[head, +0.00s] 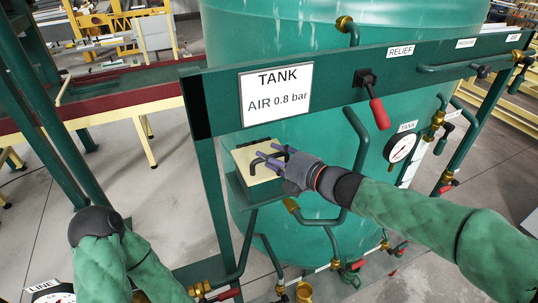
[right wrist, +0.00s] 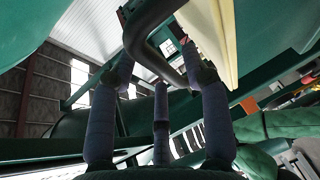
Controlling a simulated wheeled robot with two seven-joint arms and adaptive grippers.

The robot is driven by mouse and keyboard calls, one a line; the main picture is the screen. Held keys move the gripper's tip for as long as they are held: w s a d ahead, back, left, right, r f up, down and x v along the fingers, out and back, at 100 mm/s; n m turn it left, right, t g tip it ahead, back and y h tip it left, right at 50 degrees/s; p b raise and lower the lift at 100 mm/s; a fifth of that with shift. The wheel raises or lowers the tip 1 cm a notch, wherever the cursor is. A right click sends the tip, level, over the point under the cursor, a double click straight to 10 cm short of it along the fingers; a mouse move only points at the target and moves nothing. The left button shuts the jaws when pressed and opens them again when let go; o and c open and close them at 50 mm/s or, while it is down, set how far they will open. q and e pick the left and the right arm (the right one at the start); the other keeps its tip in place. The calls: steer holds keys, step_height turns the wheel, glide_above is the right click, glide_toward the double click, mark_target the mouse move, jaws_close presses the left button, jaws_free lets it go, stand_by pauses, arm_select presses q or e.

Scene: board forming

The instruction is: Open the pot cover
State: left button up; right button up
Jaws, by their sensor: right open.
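The pot cover (head: 243,155) is a cream, square-topped lid on a small green bracket in front of the tank. It appears closed. A dark bent handle (head: 253,167) stands on it. My right gripper (head: 266,158) is at the cover, with its purple fingers open around or beside the handle. In the right wrist view, the dark bent handle (right wrist: 140,45) runs between the spread fingers of my right gripper (right wrist: 160,78), and the cream cover (right wrist: 219,40) is at upper right. I cannot tell whether the fingers touch the handle. My left gripper is out of view.
A green frame beam (head: 220,88) with a TANK sign (head: 277,92) runs above the cover. A red-handled lever (head: 378,112), a TANK gauge (head: 401,147) and green pipes are at right. The large green tank (head: 300,30) stands behind. A LINE gauge (head: 54,294) is at lower left.

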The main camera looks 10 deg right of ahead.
steer(key=shift+w+a+f, duration=0.15)
steer(key=shift+w+a, duration=0.3)
jaws_close()
steer(key=w+r+p, duration=0.1)
steer(key=r+p, duration=0.1)
steer(key=r, duration=0.1)
steer(key=w+r+p, duration=0.1)
steer(key=r, duration=0.1)
steer(key=shift+w+a, duration=0.35)
steer(key=shift+a, duration=0.05)
steer(key=shift+w+a+r, duration=0.1)
steer(key=shift+w+r, duration=0.2)
steer(key=shift+w, duration=0.1)
